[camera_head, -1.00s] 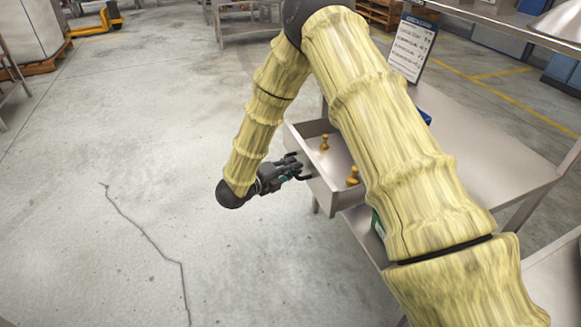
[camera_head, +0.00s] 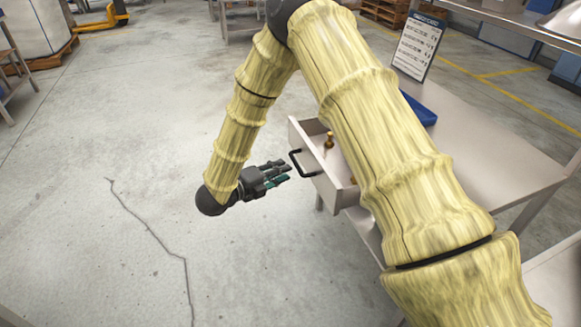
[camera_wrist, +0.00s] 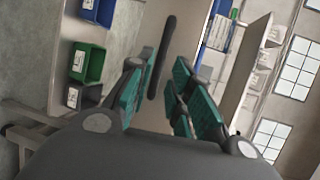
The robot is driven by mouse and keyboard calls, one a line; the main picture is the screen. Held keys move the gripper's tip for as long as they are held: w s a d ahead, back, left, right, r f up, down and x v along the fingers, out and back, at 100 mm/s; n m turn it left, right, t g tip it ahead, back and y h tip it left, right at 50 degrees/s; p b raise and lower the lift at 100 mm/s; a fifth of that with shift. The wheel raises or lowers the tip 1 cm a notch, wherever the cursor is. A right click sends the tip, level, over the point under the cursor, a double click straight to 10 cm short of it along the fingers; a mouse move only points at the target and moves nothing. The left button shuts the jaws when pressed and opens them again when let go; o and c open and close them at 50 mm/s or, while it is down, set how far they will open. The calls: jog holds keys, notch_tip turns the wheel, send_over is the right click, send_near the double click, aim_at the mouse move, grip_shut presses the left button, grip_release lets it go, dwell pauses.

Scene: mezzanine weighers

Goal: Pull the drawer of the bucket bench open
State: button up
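The drawer (camera_head: 327,183) of the bucket bench (camera_head: 480,150) stands pulled out, with brass-coloured weights (camera_head: 329,141) inside. My arm hides part of the drawer and bench. The black bar handle (camera_head: 297,163) is on the drawer's front face.
A blue tray (camera_head: 420,110) and a printed sign (camera_head: 418,46) are on the bench. Green (camera_wrist: 88,63) and blue bins show at the left of the wrist view. The concrete floor (camera_head: 90,230) left of my gripper is clear, with a crack.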

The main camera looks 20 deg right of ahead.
jog(key=shift+v, duration=2.4)
